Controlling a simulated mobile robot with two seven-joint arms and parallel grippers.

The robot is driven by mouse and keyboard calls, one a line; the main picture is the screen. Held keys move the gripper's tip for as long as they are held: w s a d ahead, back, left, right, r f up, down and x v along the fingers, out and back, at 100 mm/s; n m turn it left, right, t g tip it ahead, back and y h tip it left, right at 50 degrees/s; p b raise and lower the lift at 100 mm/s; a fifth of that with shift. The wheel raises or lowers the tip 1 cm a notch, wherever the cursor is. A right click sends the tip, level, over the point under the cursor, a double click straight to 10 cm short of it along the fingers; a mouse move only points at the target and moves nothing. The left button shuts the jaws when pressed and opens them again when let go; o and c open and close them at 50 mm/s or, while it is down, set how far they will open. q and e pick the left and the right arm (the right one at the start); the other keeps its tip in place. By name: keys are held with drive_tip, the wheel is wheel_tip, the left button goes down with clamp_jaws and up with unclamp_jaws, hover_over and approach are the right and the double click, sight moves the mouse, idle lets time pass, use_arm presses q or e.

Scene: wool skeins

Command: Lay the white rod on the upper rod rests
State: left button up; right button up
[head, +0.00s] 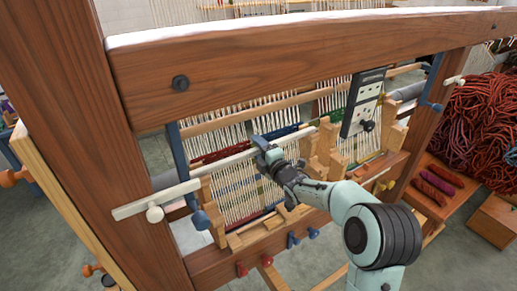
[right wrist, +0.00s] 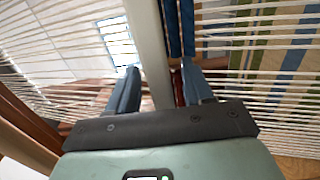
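The white rod (head: 225,161) runs slantwise across the front of the loom's warp threads. My right gripper (head: 263,143) is at the rod's middle, in front of the threads. In the right wrist view the two blue fingers (right wrist: 159,75) stand apart, one on each side of the pale rod (right wrist: 148,40), with a gap visible on the right side. Light wooden stepped posts, which seem to be the rod rests, stand at the left (head: 207,195) and right of centre (head: 327,145). I cannot tell whether the rod touches them. My left gripper is not in view.
The loom's thick brown top beam (head: 300,60) and left upright (head: 95,130) frame the work. Red yarn (head: 485,115) is heaped at the right. Blue and red pegs line the lower front beam.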

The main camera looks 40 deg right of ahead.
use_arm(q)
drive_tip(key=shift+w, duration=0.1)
use_arm(e)
drive_tip(key=shift+w, duration=0.1)
drive_tip(key=shift+r, duration=0.1)
drive_tip(key=shift+s, duration=0.25)
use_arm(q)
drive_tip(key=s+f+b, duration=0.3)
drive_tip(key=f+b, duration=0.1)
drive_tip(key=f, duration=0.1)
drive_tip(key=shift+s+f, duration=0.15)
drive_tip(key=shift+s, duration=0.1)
use_arm(e)
drive_tip(key=s+a, duration=0.1)
drive_tip(key=s, duration=1)
drive_tip(key=shift+s+a, duration=0.25)
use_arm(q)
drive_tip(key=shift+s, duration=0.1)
